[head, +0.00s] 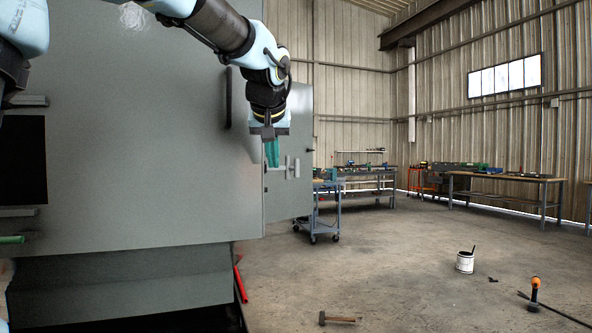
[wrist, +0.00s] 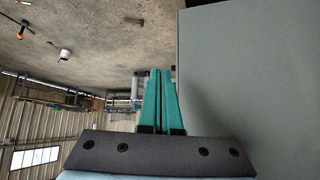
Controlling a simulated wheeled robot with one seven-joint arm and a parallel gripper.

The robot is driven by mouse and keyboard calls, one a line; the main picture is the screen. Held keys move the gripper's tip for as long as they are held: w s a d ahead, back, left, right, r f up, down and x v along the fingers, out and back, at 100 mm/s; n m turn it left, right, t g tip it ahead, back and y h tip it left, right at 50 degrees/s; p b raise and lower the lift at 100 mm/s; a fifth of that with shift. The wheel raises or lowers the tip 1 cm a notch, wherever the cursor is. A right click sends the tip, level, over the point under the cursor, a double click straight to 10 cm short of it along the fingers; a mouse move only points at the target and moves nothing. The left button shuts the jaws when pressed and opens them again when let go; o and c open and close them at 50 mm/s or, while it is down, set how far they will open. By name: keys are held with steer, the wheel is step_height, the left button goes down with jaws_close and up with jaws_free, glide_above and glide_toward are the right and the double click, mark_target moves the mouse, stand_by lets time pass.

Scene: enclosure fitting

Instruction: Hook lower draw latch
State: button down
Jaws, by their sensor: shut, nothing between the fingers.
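The large grey enclosure (head: 150,150) fills the left of the head view. A small pale metal fitting (head: 290,168) sits at its right edge, beside the fingers; it looks like a draw latch, but I cannot tell whether it is hooked. My gripper (head: 272,154) hangs from above at this edge, its teal fingers pointing down. In the wrist view the fingers (wrist: 158,84) are together with nothing held. A plain grey panel (wrist: 250,75) lies to their right, apart from the fingertips. No latch shows clearly in the wrist view.
A dark vertical handle (head: 228,98) is on the enclosure front near my gripper. A blue-grey cart (head: 326,213) stands behind the enclosure's right edge. A hammer (head: 340,319), a paint can (head: 464,262) and an orange-handled tool (head: 535,290) are on the floor. The middle floor is open.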

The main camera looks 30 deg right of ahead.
steer(key=s+d+r+h, duration=0.1)
steer(key=s+d+r, duration=0.1)
steer(key=d+r, duration=0.2)
steer(key=shift+s+r+t, duration=0.15)
steer(key=shift+r+t, duration=0.15)
steer(key=shift+r, duration=0.3)
steer(key=p, duration=0.4)
glide_toward(297, 171)
steer(key=x, duration=0.4)
steer(key=shift+f, duration=0.6)
steer(key=shift+w+d+f, duration=0.15)
steer(key=shift+w+d, duration=0.2)
steer(key=shift+w, duration=0.25)
steer(key=shift+d, duration=0.1)
